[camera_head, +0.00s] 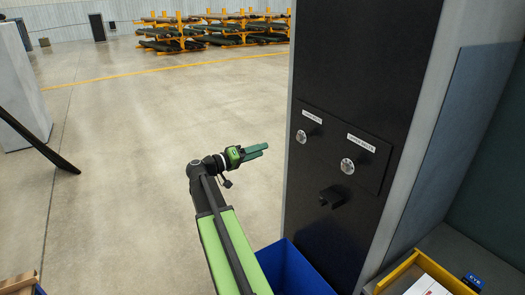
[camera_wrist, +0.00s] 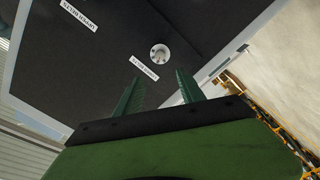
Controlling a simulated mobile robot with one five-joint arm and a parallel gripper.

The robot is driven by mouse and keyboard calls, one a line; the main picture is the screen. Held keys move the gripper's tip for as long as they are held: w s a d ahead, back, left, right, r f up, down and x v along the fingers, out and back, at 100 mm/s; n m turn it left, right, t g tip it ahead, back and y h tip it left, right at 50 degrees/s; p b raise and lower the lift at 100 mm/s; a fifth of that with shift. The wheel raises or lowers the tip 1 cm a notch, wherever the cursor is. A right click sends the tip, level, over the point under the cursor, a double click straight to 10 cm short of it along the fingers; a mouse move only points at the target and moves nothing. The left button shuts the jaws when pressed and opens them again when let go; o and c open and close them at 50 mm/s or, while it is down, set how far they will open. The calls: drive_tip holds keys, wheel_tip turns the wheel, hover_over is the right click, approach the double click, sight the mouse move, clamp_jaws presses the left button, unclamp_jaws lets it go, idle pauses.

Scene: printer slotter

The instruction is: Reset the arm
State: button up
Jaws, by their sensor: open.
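My gripper (camera_head: 257,151) is open and empty, with its green fingers pointing toward the dark panel (camera_head: 345,150) on the machine's front. In the wrist view the two fingers of my gripper (camera_wrist: 158,92) stand apart with nothing between them. A round metal knob (camera_wrist: 159,54) with a white label (camera_wrist: 144,68) shows just beyond the fingertips. In the head view there are a left knob (camera_head: 301,136) and a right knob (camera_head: 347,165), each with a label above it. My gripper is apart from both knobs.
A black protruding piece (camera_head: 333,196) sits below the knobs. A blue bin (camera_head: 293,270) stands on the floor at the machine's foot. A yellow-edged tray (camera_head: 398,272) is at the lower right. Open floor (camera_head: 110,150) lies to the left, with yellow racks (camera_head: 215,30) far behind.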

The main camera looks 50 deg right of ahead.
idle(0.3)
drive_tip(key=w+a+f+n+t+y+b, duration=0.25)
drive_tip(key=w+a+f+b, duration=0.2)
drive_tip(key=a+f, duration=0.75)
drive_tip(key=w+a+f+n+t+y+b, duration=0.25)
drive_tip(key=w+a+f+t+b, duration=0.2)
drive_tip(key=a+f, duration=0.75)
drive_tip(key=s+a+f+n+y, duration=0.2)
drive_tip(key=a+f+y, duration=0.1)
drive_tip(key=a, duration=0.6)
drive_tip(key=s+a+f+n+y+b, duration=0.1)
drive_tip(key=a+f+y, duration=0.3)
drive_tip(key=a, duration=0.5)
drive_tip(key=s+a+f+n+g+y+b, duration=0.1)
drive_tip(key=s+a+f+n+y, duration=0.1)
drive_tip(key=a, duration=0.8)
drive_tip(key=s+f+y, duration=0.1)
drive_tip(key=s+y, duration=0.1)
drive_tip(key=y, duration=0.1)
drive_tip(key=shift+f+n, duration=0.3)
drive_tip(key=shift+f, duration=0.05)
